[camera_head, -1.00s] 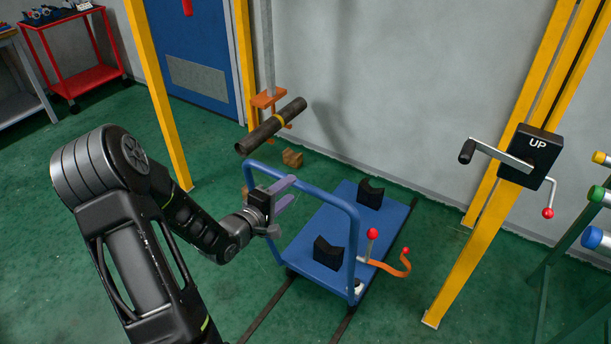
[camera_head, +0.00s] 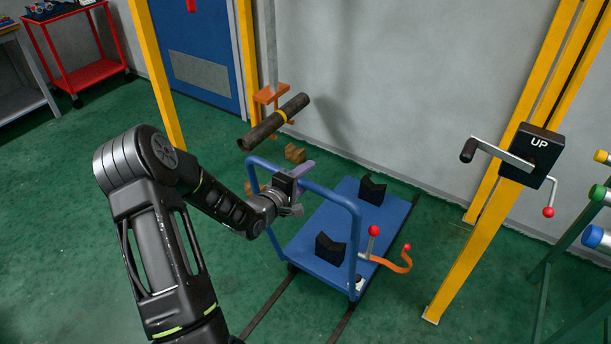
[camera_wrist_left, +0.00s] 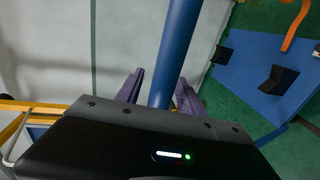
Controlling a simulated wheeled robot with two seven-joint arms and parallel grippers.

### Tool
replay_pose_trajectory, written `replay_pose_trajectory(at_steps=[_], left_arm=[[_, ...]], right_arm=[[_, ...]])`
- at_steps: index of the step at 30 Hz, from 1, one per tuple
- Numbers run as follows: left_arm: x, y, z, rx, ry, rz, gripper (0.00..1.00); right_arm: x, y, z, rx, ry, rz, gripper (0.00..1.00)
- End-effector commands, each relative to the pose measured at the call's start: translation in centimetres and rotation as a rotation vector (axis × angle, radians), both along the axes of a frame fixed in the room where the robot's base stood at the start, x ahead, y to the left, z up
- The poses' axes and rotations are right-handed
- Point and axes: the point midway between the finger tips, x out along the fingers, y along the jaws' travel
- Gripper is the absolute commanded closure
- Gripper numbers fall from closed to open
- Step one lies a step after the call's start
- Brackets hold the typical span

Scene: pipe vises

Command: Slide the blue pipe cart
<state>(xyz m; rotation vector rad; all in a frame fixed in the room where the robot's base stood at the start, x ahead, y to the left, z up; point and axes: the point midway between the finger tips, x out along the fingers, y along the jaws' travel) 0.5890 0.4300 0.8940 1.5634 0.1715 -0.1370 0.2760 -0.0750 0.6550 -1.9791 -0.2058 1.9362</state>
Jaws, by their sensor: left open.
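The blue pipe cart (camera_head: 340,226) stands on dark floor rails, with two black V-shaped cradles (camera_head: 372,190) on its deck and a tall blue handle frame (camera_head: 338,198). My left gripper (camera_head: 303,172) is at the handle's top bar. In the left wrist view the blue bar (camera_wrist_left: 178,50) passes between the two purple fingers of my left gripper (camera_wrist_left: 158,90), which are open around it. The cart deck also shows in the left wrist view (camera_wrist_left: 250,65). My right gripper is not in view.
A dark pipe (camera_head: 274,124) hangs from an orange clamp behind the cart. A red-knobbed lever (camera_head: 372,240) and orange hook (camera_head: 394,264) are at the cart's front right. A yellow post with an UP crank box (camera_head: 530,155) stands to the right.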

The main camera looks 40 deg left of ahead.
Motion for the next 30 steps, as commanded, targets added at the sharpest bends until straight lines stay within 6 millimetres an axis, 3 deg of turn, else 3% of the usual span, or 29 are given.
replay_pose_trajectory(at_steps=[2, 18, 30], left_arm=[[-0.02, -0.01, 0.0, 0.0, 0.0, 0.0, 0.57], [-0.04, -0.01, 0.0, 0.0, 0.0, 0.0, 1.0], [-0.06, -0.02, -0.03, 0.0, 0.001, 0.0, 1.0]], right_arm=[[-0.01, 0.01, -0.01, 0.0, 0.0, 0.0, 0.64], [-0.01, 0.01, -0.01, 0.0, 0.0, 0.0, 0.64], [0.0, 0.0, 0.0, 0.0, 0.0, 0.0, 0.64]])
